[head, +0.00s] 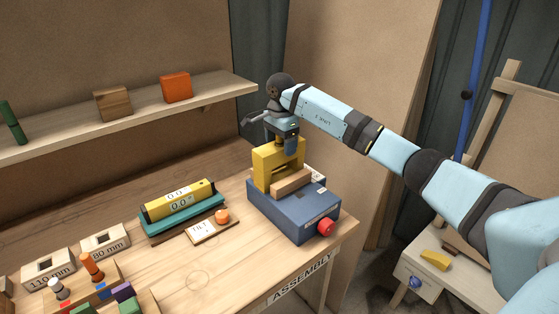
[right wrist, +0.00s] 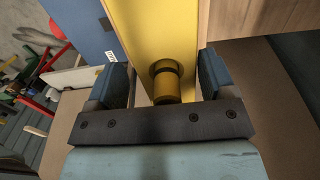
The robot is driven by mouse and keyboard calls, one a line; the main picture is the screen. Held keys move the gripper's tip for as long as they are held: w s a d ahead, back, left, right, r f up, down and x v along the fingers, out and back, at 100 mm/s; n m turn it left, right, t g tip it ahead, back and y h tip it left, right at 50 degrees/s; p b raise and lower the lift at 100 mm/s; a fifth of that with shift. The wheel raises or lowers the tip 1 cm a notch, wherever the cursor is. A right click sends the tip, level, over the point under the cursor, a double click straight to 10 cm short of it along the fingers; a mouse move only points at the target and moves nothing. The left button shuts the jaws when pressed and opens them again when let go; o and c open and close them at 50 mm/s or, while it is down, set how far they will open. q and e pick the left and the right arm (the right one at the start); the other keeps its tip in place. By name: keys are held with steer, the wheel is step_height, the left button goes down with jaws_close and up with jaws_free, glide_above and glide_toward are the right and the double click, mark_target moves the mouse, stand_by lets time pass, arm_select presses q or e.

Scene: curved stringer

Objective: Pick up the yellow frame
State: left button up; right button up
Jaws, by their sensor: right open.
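The yellow frame (head: 272,163) stands upright on a blue box (head: 300,215) at the right end of the workbench, behind a small wooden block (head: 291,182). My right gripper (head: 287,137) is at the top of the frame, pointing down. In the right wrist view its open fingers (right wrist: 165,78) stand on either side of a short round yellow post (right wrist: 166,86) on the yellow frame (right wrist: 140,30). Whether either finger touches the post I cannot tell. My left gripper is not in view.
A red knob (head: 326,228) sticks out of the blue box's front. A yellow level on a teal base (head: 184,220) lies to the left, with a small tilt board (head: 212,229). Labelled blocks and pegs fill the front left. A shelf (head: 120,115) runs along the back wall.

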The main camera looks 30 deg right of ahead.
steer(key=c, duration=1.3)
steer(key=shift+c, duration=0.2)
steer(key=shift+r, duration=0.2)
